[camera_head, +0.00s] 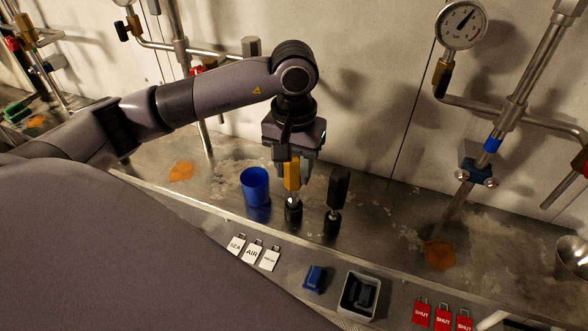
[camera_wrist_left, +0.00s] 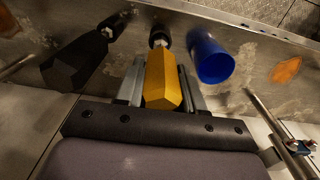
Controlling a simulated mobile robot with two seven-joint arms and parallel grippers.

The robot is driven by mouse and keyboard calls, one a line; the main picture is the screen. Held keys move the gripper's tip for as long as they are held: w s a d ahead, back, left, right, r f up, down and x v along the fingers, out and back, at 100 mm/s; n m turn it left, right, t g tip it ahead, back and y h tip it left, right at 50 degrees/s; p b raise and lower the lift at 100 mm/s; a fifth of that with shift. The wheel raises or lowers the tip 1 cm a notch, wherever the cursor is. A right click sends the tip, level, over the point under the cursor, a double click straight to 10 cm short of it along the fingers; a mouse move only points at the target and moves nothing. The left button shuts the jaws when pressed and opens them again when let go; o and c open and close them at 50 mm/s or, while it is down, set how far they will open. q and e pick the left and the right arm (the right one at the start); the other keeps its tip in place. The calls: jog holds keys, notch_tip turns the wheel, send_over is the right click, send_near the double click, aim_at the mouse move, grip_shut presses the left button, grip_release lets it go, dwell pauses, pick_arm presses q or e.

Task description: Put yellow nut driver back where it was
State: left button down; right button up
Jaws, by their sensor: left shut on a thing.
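The yellow nut driver (camera_head: 291,177) is upright in the head view, its yellow handle between the fingers of my left gripper (camera_head: 292,172). Its lower end meets a black round holder (camera_head: 293,212) on the metal shelf; I cannot tell whether it is fully seated. In the left wrist view the yellow handle (camera_wrist_left: 162,80) lies between the two fingers of my left gripper (camera_wrist_left: 162,75), which is shut on it. A black-handled driver (camera_head: 338,187) stands upright in a similar holder (camera_head: 332,224) to the right. My right gripper is not in view.
A blue cup (camera_head: 255,187) stands just left of the yellow driver. White tags (camera_head: 253,251), a blue block (camera_head: 314,278), a grey bin (camera_head: 345,296) and red tags (camera_head: 442,317) lie in front. Pipes with a gauge (camera_head: 461,24) stand at the right.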

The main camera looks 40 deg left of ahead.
pick_arm(q)
jog(key=shift+f, duration=0.65)
jog(key=shift+f, duration=0.2)
jog(key=c, duration=0.7)
grip_release()
jog(key=shift+r, duration=0.15)
notch_tip(320, 180, up, 12)
jog(key=shift+r, duration=0.1)
jog(key=shift+s, duration=0.15)
